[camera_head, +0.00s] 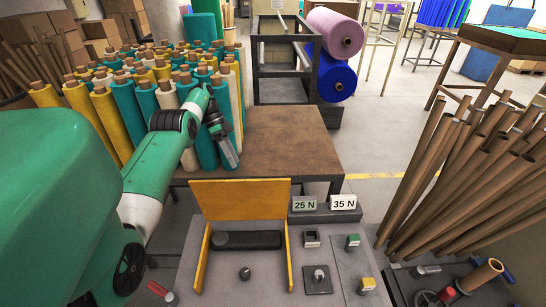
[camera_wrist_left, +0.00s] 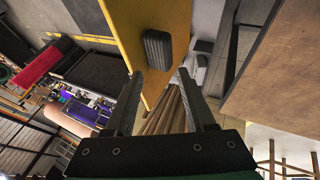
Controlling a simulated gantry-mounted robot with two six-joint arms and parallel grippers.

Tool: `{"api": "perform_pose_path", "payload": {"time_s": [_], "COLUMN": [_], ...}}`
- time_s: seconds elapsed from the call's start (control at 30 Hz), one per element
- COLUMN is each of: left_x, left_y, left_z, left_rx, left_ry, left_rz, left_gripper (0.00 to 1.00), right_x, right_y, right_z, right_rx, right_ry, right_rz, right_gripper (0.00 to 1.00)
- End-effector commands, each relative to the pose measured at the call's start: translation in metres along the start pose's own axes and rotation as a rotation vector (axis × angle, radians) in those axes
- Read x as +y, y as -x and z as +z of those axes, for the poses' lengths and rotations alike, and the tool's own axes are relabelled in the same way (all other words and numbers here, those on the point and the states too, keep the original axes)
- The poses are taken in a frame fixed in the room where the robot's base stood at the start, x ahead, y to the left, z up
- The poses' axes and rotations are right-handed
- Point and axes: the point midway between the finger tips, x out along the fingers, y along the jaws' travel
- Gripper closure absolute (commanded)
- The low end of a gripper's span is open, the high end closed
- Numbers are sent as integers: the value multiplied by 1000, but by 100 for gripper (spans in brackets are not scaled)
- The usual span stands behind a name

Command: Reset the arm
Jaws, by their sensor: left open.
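My left arm comes in from the left in the head view. My left gripper (camera_head: 229,156) hangs beside the standing felt rolls (camera_head: 125,112), at the left end of the brown table (camera_head: 285,145). In the left wrist view the two dark fingers of this gripper (camera_wrist_left: 160,78) stand apart with nothing held between them. Past the fingers, a yellow panel with a dark block (camera_wrist_left: 157,45) on it shows. My right gripper does not show.
A grey control console (camera_head: 342,262) with a yellow guard (camera_head: 240,187) and signs reading 25 N (camera_head: 304,204) and 35 N (camera_head: 343,203) stands in front. Many brown tubes (camera_head: 460,180) lean at the right. The brown tabletop's middle is clear.

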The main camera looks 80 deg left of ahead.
Motion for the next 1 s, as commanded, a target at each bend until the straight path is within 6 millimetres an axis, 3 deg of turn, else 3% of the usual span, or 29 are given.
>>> {"api": "perform_pose_path", "payload": {"time_s": [0.17, 0.63, 0.73, 0.77, 0.87, 0.97, 1.0], "left_x": [0, 0, -4, -7, -25, -41, -43], "left_y": [6, 6, 5, 4, 2, 3, 6], "left_z": [9, 8, -1, -7, -52, -128, -164], "left_rx": [7, 7, 19, 28, 94, 213, 272], "left_ry": [13, 11, -16, -39, -184, -409, -509], "left_rz": [-4, -4, -22, -37, -136, -288, -356], "left_gripper": [45, 45, 45, 45, 45, 45, 45], "right_x": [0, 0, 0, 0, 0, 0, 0], "right_y": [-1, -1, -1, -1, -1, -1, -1], "right_z": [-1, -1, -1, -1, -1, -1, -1], "right_rx": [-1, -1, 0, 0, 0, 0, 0], "right_ry": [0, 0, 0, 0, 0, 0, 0], "right_rz": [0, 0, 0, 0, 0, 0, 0], "right_gripper": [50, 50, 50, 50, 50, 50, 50]}}
